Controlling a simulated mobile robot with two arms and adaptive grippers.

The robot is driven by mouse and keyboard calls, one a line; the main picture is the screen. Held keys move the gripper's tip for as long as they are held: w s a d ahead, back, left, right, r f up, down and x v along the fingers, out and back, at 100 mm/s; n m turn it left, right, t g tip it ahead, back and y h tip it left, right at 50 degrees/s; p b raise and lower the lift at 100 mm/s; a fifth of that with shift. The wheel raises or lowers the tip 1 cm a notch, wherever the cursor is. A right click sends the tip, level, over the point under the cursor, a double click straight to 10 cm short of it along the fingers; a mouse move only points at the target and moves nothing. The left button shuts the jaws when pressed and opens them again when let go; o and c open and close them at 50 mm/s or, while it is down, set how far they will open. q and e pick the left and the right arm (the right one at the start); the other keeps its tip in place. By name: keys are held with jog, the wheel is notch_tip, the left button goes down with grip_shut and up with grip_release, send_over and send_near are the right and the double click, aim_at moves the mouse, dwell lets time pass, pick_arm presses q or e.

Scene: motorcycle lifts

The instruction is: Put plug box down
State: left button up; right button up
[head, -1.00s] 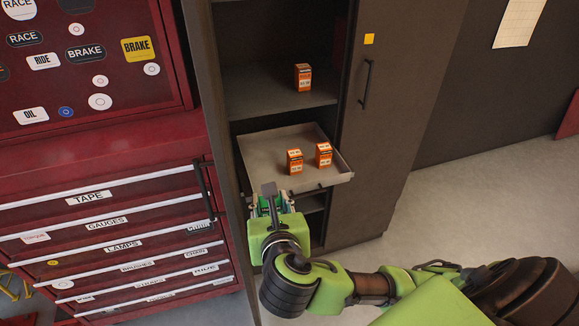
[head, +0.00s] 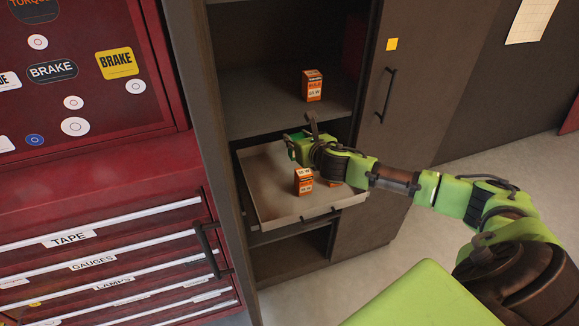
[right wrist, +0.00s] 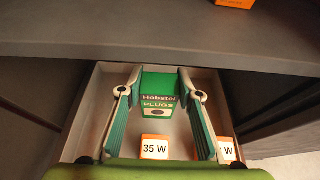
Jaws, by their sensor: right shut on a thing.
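The plug box (right wrist: 158,98) is green with a dark label reading "Hobster PLUGS". In the right wrist view it sits between the fingertips of my right gripper (right wrist: 160,78), which is shut on it. The plug box is hard to make out there behind the gripper. I cannot tell whether its base touches the tray floor. My left gripper is not in view.
Two orange bulb boxes stand in the tray: one (head: 304,182) near the front, another (head: 334,183) partly hidden by my arm. A third orange box (head: 312,86) stands on the shelf (head: 265,105) above. A red drawer cabinet (head: 90,185) is at left.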

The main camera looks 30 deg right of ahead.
jog(key=shift+s+f, duration=0.1)
jog(key=shift+f, duration=0.75)
jog(key=f, duration=0.3)
jog(key=shift+s+a+f+b, duration=0.1)
jog(key=shift+s+f+b, duration=0.05)
jog(key=shift+s+b, duration=0.15)
jog(key=shift+w+f, duration=0.1)
jog(key=shift+f, duration=0.2)
notch_tip(320, 180, down, 3)
jog(key=shift+f+b, duration=0.2)
jog(key=shift+b, duration=0.1)
jog(key=shift+f, duration=0.15)
jog(key=o, duration=1.1)
jog(key=shift+c, duration=0.2)
jog(key=shift+o, duration=0.9)
jog(key=shift+r, duration=0.2)
jog(key=shift+s, duration=0.25)
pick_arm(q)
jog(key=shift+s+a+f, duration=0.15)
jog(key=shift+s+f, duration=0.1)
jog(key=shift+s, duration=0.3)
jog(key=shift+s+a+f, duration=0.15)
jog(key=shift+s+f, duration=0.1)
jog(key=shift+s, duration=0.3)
pick_arm(e)
jog(key=v, duration=1.1)
jog(key=shift+s+a, duration=0.15)
jog(key=shift+s, duration=0.1)
jog(key=shift+r, duration=0.1)
